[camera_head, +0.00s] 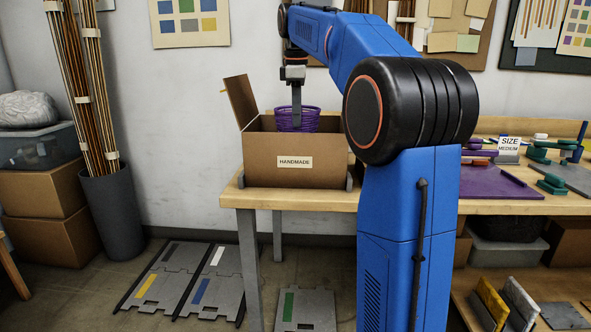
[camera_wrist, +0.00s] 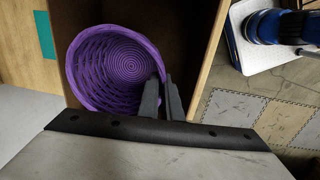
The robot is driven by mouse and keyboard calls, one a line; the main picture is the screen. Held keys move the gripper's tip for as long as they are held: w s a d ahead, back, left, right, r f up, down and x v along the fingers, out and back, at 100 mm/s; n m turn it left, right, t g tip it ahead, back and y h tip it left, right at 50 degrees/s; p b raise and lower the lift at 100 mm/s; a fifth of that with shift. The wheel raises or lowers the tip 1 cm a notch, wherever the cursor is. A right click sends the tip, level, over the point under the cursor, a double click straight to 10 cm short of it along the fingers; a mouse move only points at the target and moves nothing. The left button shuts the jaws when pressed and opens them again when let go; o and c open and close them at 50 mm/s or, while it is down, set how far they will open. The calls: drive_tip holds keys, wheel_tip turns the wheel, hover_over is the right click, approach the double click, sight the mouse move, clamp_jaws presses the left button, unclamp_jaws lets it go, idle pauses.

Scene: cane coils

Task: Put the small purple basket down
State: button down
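The small purple basket (camera_head: 311,121) is woven and round. In the head view its upper part shows above the front wall of an open cardboard box (camera_head: 262,168) labelled HANDMADE; its lower part is hidden. My gripper (camera_head: 297,122) reaches down into the basket's rim from above. In the wrist view I look into the empty basket (camera_wrist: 108,72), with the dark box interior around it. My gripper's fingers (camera_wrist: 163,84) are close together at its right wall, one inside and one outside, shut on the rim. Whether the basket touches the box floor is hidden.
The box stands on the left end of a wooden workbench (camera_head: 325,200), with a raised flap (camera_head: 240,98) at its left. To the right are a purple mat (camera_head: 490,185), green-handled tools and a SIZE MEDIUM sign (camera_head: 509,147). A tall bin of canes (camera_head: 113,210) stands left of the bench.

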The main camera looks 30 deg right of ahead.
drive_tip(key=shift+w+f, duration=0.1)
drive_tip(key=shift+f, duration=5.85)
drive_tip(key=shift+f, duration=0.1)
drive_tip(key=c, duration=2)
unclamp_jaws()
drive_tip(key=r, duration=0.8)
drive_tip(key=s+r, duration=0.1)
drive_tip(key=r, duration=0.3)
drive_tip(key=shift+a+r, duration=0.1)
drive_tip(key=shift+a, duration=0.2)
